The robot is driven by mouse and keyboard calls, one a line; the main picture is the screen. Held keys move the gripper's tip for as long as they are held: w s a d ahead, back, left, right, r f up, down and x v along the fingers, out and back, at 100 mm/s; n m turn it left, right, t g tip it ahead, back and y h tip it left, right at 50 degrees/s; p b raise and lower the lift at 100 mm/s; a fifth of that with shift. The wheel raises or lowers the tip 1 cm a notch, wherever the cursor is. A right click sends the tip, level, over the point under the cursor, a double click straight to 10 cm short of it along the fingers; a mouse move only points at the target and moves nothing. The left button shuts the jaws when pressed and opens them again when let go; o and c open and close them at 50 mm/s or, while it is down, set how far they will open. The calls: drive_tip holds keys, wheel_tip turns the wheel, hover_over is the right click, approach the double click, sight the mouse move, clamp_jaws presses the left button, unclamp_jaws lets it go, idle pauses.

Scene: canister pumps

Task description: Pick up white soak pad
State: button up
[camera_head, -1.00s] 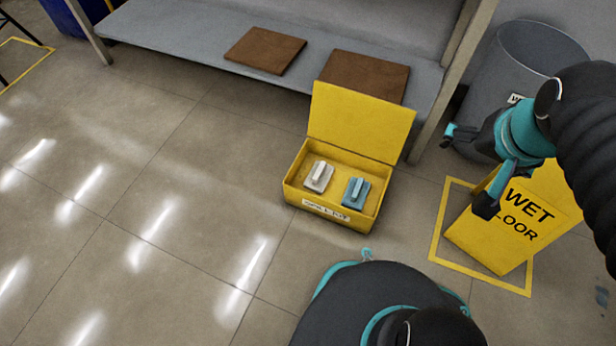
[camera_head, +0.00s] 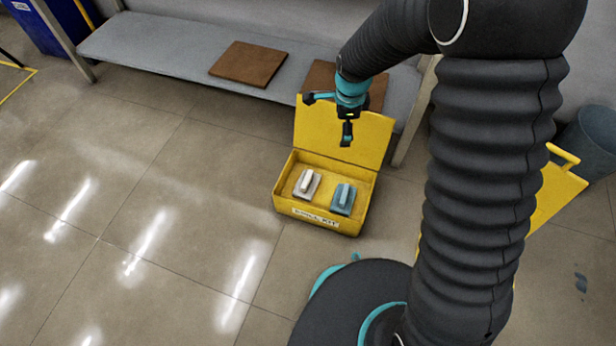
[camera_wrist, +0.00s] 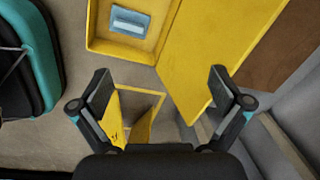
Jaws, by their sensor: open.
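The white soak pad (camera_head: 307,184) lies in the left half of the open yellow spill kit box (camera_head: 323,218), with a raised grip on top. A blue-grey pad (camera_head: 343,199) lies to its right in the same box; it also shows in the wrist view (camera_wrist: 130,21). The white pad does not show in the wrist view. My gripper (camera_head: 328,117) is open and empty, above the box's raised lid and apart from both pads. In the wrist view, its two fingers (camera_wrist: 160,98) are spread wide with nothing between them.
The yellow lid (camera_head: 312,133) stands up at the back of the box. Behind it is a grey low shelf (camera_head: 180,48) with brown boards (camera_head: 248,64). A yellow wet-floor sign (camera_head: 556,195) and grey bin (camera_head: 590,140) are at right. The floor at left is clear.

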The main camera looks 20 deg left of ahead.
drive_tip(key=s+a+f+m+g+p, duration=0.1)
drive_tip(key=a+f+m, duration=0.55)
drive_tip(key=f, duration=0.75)
drive_tip(key=n, duration=0.2)
hover_over(307, 179)
drive_tip(key=d, duration=0.1)
drive_tip(key=shift+m+h, duration=0.25)
drive_tip(key=shift+h, duration=0.05)
wheel_tip(307, 179, down, 8)
drive_tip(key=shift+w+d+r, duration=0.1)
drive_tip(key=shift+a+f+b, duration=0.15)
drive_tip(key=shift+f+b, duration=0.05)
drive_tip(key=shift+f, duration=0.9)
drive_tip(key=shift+a+f+b, duration=0.2)
drive_tip(key=shift+f, duration=0.95)
drive_tip(key=shift+a+f+b, duration=0.15)
drive_tip(key=shift+f+b, duration=0.05)
drive_tip(key=shift+f, duration=0.9)
drive_tip(key=c, duration=1)
